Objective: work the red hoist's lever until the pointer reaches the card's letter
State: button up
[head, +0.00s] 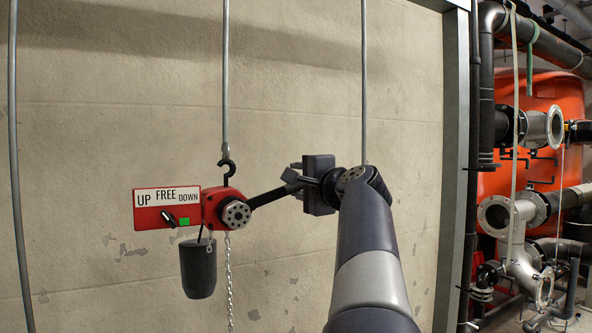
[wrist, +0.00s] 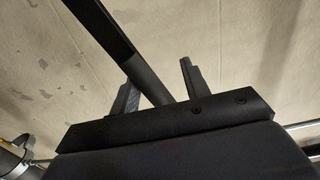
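The red hoist (head: 211,207) hangs from a dark hook on a rod in front of the wall. Its red plate (head: 146,221) bears a white label reading UP, FREE, DOWN, a small black selector and a green square. The black lever (head: 268,197) slants up to the right from the hub to my gripper (head: 292,182). In the wrist view the lever (wrist: 120,45) passes between the two fingers of my gripper (wrist: 158,78). The fingers stand apart, with a gap between the lever and the right finger.
A dark weight (head: 198,268) hangs below the hoist beside a chain (head: 229,285). Vertical rods (head: 364,80) run along the wall, one behind my wrist. Pipes and a red tank (head: 545,95) stand at the right. The wall left of the plate is mostly clear.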

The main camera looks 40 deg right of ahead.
jog(key=shift+m, duration=0.8)
jog(key=shift+s+d+f+b, duration=0.1)
jog(key=shift+d+f+b, duration=0.1)
jog(key=shift+f+b, duration=0.65)
jog(key=shift+d+f+b, duration=0.2)
jog(key=shift+f+b, duration=0.2)
jog(key=shift+f, duration=0.85)
jog(key=shift+m, duration=0.7)
notch_tip(320, 180, down, 4)
jog(key=shift+b, duration=1.25)
jog(key=shift+m, duration=0.7)
jog(key=f+b, duration=0.1)
jog(key=f, duration=0.1)
jog(key=a+f+b, duration=0.1)
jog(key=shift+a+f, duration=0.15)
jog(key=shift+f, duration=0.25)
